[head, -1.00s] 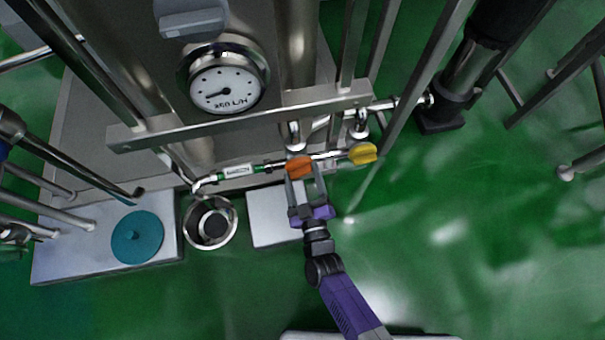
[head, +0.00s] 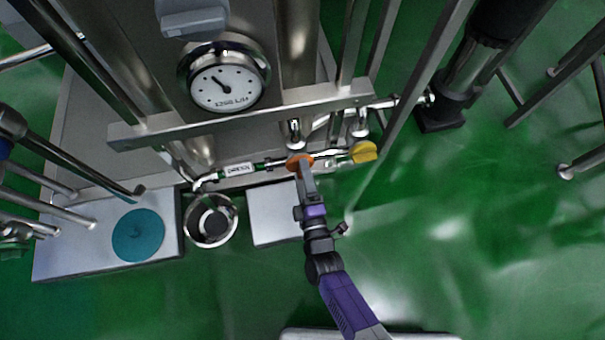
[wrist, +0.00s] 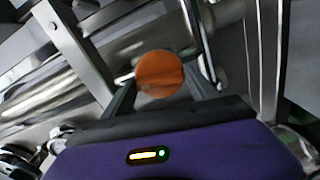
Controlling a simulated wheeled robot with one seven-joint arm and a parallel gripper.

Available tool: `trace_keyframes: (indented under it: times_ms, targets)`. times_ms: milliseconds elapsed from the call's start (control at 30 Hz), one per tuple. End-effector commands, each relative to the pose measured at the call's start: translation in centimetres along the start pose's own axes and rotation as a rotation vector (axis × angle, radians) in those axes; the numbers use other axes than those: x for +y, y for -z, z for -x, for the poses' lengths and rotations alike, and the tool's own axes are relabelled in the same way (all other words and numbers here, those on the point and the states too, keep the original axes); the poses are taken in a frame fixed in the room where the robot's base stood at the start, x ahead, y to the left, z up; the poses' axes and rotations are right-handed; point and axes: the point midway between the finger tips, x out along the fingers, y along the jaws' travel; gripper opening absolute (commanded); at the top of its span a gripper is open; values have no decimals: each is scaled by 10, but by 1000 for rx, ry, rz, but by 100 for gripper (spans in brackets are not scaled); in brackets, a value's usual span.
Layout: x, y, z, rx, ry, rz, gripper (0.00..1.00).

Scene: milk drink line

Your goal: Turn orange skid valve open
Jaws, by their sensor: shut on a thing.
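The orange valve handle (head: 299,159) sits on the horizontal pipe below the gauge in the head view. It also shows as a round orange knob (wrist: 159,74) in the wrist view. My gripper (head: 303,167) is shut on the orange handle, with one finger on each side of it in the wrist view. The fingers hide part of the handle in the head view. The round gauge (head: 225,87) above has its needle pointing up and to the left.
A yellow valve handle (head: 363,152) is close to the right on the same pipe. A steel bowl (head: 211,228) and a teal disc (head: 138,236) are at lower left. A steel crossbar (head: 240,118) and upright posts stand around the pipe. Green floor is open at right.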

Motion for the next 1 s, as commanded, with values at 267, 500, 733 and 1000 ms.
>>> trace_keyframes:
  times_ms: [267,500,733,1000]
  targets:
    - [-1,0,0,1,2,136,27]
    - [-1,0,0,1,2,184,27]
    - [-1,1,0,2,2,192,27]
    - [-1,1,0,2,3,191,81]
